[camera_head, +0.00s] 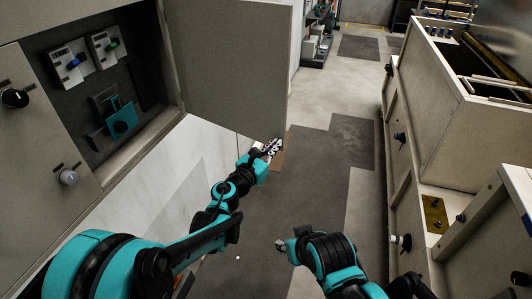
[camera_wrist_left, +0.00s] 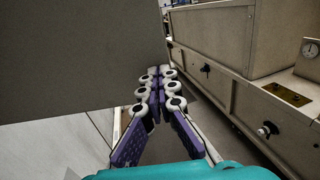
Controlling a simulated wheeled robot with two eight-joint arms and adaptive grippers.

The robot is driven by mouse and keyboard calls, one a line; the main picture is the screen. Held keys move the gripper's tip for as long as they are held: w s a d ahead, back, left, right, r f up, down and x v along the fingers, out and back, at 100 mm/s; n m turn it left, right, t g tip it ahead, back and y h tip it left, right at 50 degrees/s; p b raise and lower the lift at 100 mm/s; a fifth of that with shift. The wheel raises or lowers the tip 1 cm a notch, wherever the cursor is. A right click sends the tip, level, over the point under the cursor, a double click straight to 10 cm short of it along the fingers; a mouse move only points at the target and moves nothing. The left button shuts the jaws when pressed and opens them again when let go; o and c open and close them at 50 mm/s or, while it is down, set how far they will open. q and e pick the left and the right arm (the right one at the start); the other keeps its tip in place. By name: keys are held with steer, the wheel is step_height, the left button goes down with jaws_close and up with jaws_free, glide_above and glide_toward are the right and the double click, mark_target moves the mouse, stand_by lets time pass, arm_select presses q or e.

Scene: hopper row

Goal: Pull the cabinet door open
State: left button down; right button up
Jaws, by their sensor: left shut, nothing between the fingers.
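The grey cabinet door (camera_head: 232,62) stands swung open from the cabinet (camera_head: 22,140), leaving the dark interior (camera_head: 60,45) exposed. Its panel also fills the upper left of the left wrist view (camera_wrist_left: 75,55). My left gripper (camera_head: 272,147) is at the door's lower free corner, with its fingers shut and empty. In the left wrist view its fingertips (camera_wrist_left: 159,75) lie together beside the door's right edge; I cannot tell whether they touch it. My right gripper (camera_head: 281,245) is low in the middle, away from the door, too small to read.
Inside the cabinet are a blue switch (camera_head: 74,64), a green switch (camera_head: 111,45) and a teal plate with a knob (camera_head: 121,122). Black (camera_head: 15,98) and grey (camera_head: 68,177) knobs sit on its front. Beige units (camera_head: 440,105) line the right side. The aisle floor (camera_head: 325,175) between is free.

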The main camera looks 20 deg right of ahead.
arm_select(q)
steer(key=w+d+n+t+y, duration=0.4)
steer(key=w+d+y, duration=0.2)
steer(key=w+d, duration=0.6)
steer(key=shift+w+d+n+p, duration=0.3)
steer(key=shift+w+n, duration=0.1)
steer(key=shift+w, duration=0.65)
arm_select(e)
steer(key=shift+r, duration=0.25)
arm_select(q)
steer(key=shift+a, duration=0.1)
